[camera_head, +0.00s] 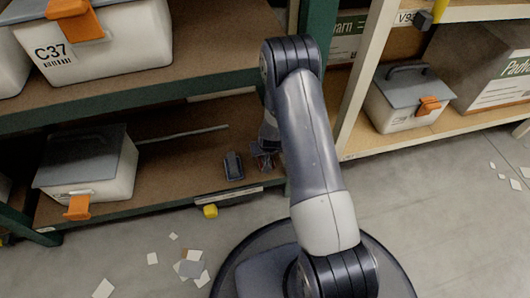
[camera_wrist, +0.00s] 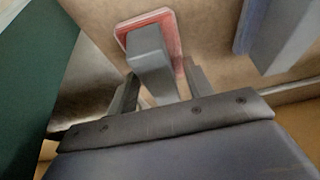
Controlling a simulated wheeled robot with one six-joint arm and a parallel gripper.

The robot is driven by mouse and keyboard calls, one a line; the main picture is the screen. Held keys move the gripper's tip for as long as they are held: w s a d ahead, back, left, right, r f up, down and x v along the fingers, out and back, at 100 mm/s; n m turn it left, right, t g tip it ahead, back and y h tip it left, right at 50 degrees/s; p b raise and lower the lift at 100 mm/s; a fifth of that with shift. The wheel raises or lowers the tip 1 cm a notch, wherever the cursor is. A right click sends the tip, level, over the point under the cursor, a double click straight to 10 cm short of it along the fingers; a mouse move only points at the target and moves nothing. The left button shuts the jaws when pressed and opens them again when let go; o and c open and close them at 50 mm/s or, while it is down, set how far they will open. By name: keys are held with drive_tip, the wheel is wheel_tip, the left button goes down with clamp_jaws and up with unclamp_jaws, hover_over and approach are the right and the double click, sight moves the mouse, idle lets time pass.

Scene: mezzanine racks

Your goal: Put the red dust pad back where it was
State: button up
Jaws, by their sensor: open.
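The red dust pad (camera_wrist: 170,27) lies on the brown shelf board in the wrist view, with a grey block-like handle (camera_wrist: 150,50) rising from it toward me. My gripper (camera_wrist: 160,90) is open, with one finger on each side of the handle's near end. I cannot tell whether the fingers touch it. In the head view my gripper (camera_head: 264,152) is low over the bottom shelf, mostly hidden behind my arm. The pad is hardly visible there.
A dark blue-grey block (camera_head: 234,166) stands just left of my gripper, also at upper right in the wrist view (camera_wrist: 275,30). A grey-lidded bin (camera_head: 88,165) sits on the bottom shelf (camera_head: 185,160). A green post (camera_wrist: 30,60) is close by. Paper scraps (camera_head: 190,268) litter the floor.

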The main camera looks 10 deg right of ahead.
drive_tip(key=p+v, duration=0.4)
drive_tip(key=v, duration=0.8)
idle(1.9)
